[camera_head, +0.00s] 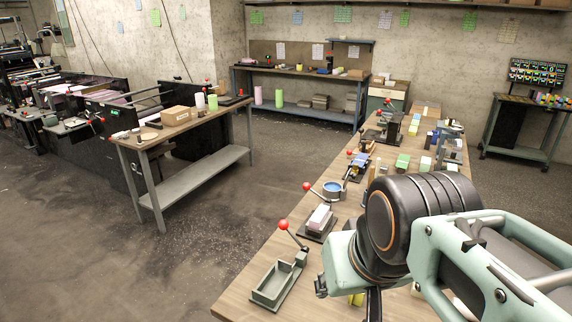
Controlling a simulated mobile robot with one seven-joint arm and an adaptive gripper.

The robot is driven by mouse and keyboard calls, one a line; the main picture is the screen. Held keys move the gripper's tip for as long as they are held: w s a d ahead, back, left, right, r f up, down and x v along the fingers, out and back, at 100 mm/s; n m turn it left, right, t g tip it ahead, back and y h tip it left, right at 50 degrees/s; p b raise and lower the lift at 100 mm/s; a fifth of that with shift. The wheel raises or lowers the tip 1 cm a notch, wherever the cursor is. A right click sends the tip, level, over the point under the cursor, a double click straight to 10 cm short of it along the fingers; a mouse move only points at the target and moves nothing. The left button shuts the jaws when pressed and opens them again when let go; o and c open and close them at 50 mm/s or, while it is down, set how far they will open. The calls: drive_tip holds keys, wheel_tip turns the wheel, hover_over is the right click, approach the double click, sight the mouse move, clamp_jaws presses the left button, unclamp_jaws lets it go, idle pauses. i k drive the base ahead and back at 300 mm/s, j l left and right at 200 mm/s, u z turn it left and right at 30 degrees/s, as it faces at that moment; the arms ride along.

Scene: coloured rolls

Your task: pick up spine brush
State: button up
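I cannot make out a spine brush for certain; the small things on the benches are too small or partly hidden. My arm reaches in from the right over the near end of the long wooden workbench (246,296). My gripper (346,287) is at the arm's end, low over this bench, to the right of a grey tray-like press with a red-knobbed lever (270,291). Its fingers are mostly hidden by my own wrist, and whether they are open or shut does not show. A yellow-green thing (357,299) shows partly beside the gripper.
Along the long bench stand a press holding pale blocks (319,220), a blue round dish (333,187) and green blocks (402,161). A second bench (193,124) at left holds a cardboard box (176,115) and green rolls. The floor between is clear.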

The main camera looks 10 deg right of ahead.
sight(371, 176)
drive_tip(key=u, duration=1.1)
drive_tip(key=j, duration=0.3)
drive_tip(key=i+j+u, duration=0.15)
drive_tip(key=j, duration=0.15)
drive_tip(key=i+j, duration=0.2)
drive_tip(key=j, duration=0.15)
drive_tip(key=i+j+z, duration=0.1)
drive_tip(key=j, duration=0.3)
drive_tip(key=i+j+u, duration=0.15)
drive_tip(key=i, duration=0.35)
drive_tip(key=i+j+u, duration=0.15)
drive_tip(key=i, duration=0.35)
drive_tip(key=i+z, duration=0.4)
drive_tip(key=i+j+z, duration=0.35)
drive_tip(key=i, duration=0.15)
drive_tip(key=i+l+z, duration=0.1)
drive_tip(key=i+z, duration=0.4)
drive_tip(key=z, duration=0.2)
drive_tip(key=i+z, duration=0.35)
drive_tip(key=i+l+z, duration=0.1)
drive_tip(key=i+z, duration=0.65)
drive_tip(key=i, duration=0.15)
drive_tip(key=i+z, duration=0.3)
drive_tip(key=i, duration=0.25)
drive_tip(key=i+j+z, duration=0.3)
drive_tip(key=i, duration=0.2)
drive_tip(key=l, duration=0.1)
